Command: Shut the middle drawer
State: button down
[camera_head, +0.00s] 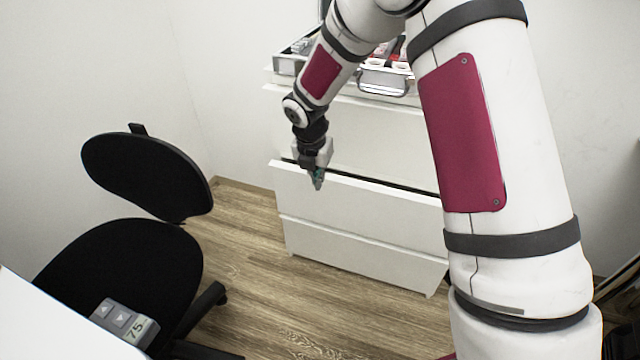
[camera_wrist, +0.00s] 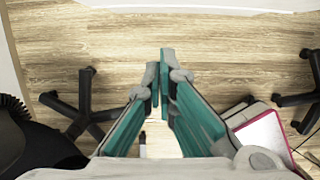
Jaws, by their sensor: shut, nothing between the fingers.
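A white dresser (camera_head: 365,130) stands against the back wall. Its middle drawer (camera_head: 360,210) sticks out a little, with a dark gap along its top edge at the right. The drawer front above it and the bottom drawer front (camera_head: 360,250) look flush. My gripper (camera_head: 317,184) points down by the left part of the middle drawer's top edge. I cannot tell whether it touches the drawer. In the wrist view its teal fingers (camera_wrist: 163,65) are together with nothing between the tips. My arm hides the dresser's right side.
An open silver case (camera_head: 384,82) lies on top of the dresser. The wooden floor (camera_head: 260,270) before the dresser is clear.

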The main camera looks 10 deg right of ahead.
aim_at(307, 174)
jog(key=w+a+t+p, duration=0.1)
jog(key=w+a+p, duration=0.3)
jog(key=a+p, duration=0.3)
jog(key=w+d+f+b, duration=0.2)
jog(key=w+d+f, duration=0.2)
jog(key=w+f, duration=0.2)
jog(key=shift+d+f+h, duration=0.4)
jog(key=shift+f, duration=0.8)
jog(key=shift+w, duration=0.1)
jog(key=shift+w+d+f+b, duration=0.1)
jog(key=shift+w+d+b, duration=0.3)
jog(key=shift+w+b, duration=0.2)
jog(key=shift+w+d+f+b, duration=0.1)
jog(key=shift+w+d+b, duration=0.3)
jog(key=shift+w+b, duration=0.2)
jog(key=shift+r, duration=0.15)
jog(key=shift+d+r, duration=0.1)
